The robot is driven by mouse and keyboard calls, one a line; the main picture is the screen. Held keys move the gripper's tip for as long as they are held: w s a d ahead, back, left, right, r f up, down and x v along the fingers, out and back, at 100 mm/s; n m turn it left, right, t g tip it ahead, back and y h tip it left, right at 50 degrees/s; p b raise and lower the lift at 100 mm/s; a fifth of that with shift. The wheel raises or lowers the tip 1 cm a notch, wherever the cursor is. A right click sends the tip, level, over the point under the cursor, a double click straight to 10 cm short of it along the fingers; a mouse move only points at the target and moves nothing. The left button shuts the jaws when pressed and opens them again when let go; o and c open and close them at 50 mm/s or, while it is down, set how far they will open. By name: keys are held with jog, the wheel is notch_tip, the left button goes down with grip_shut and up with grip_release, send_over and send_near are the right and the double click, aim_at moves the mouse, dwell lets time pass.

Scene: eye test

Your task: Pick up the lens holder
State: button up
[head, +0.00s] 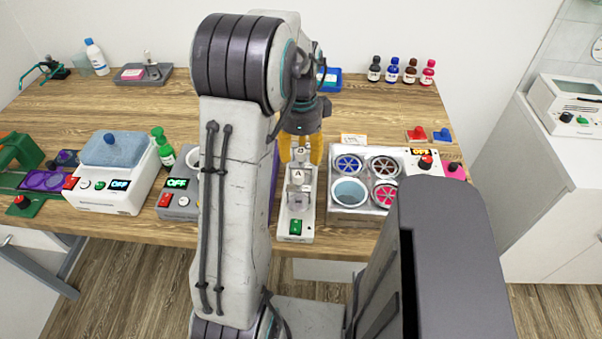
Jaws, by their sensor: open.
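A narrow white bench unit (307,222) with a green switch lies on the wooden table in the middle of the view. Small upright pieces stand on it: one marked A (298,175) in front, and one marked B (300,152) behind it. Either could be the lens holder; I cannot tell which. My gripper (300,160) points down over the bench unit, its two yellow fingers apart on either side of the piece marked B. I cannot tell whether the fingers touch anything. My arm hides the part of the table to the left of the unit.
A white device with round coloured wheels (333,207) stands close on the right of the bench unit. A white box with a blue top (100,200) and a green bottle (163,150) stand on the left. Several small bottles (392,70) line the back right.

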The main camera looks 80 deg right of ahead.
jog(key=shift+o, duration=0.2)
grip_shut()
dwell(0.3)
